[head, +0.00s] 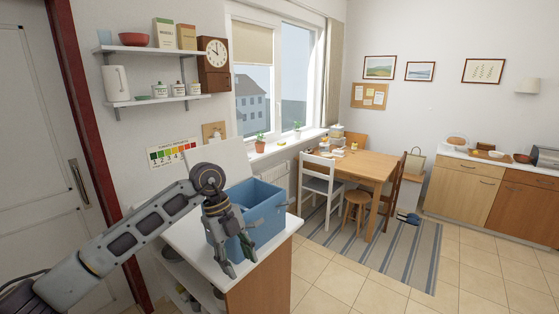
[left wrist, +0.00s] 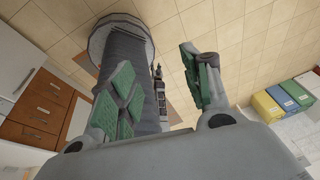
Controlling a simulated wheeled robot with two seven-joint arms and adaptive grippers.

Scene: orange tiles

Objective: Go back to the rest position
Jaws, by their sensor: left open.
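My left arm reaches in from the left in the head view. Its left gripper (head: 240,265) hangs fingers down in front of the blue crate (head: 262,200), above the front of the white-topped cabinet (head: 272,240). The gripper hides part of the crate's near side; whether it touches the crate I cannot tell. In the left wrist view the left gripper (left wrist: 157,62) has its two green-padded fingers apart, with nothing between them. My right gripper is in neither view.
Kitchen cabinets (head: 470,190) line the right. Tiled floor is clear in front. The left wrist view shows coloured bins, one yellow (left wrist: 268,106).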

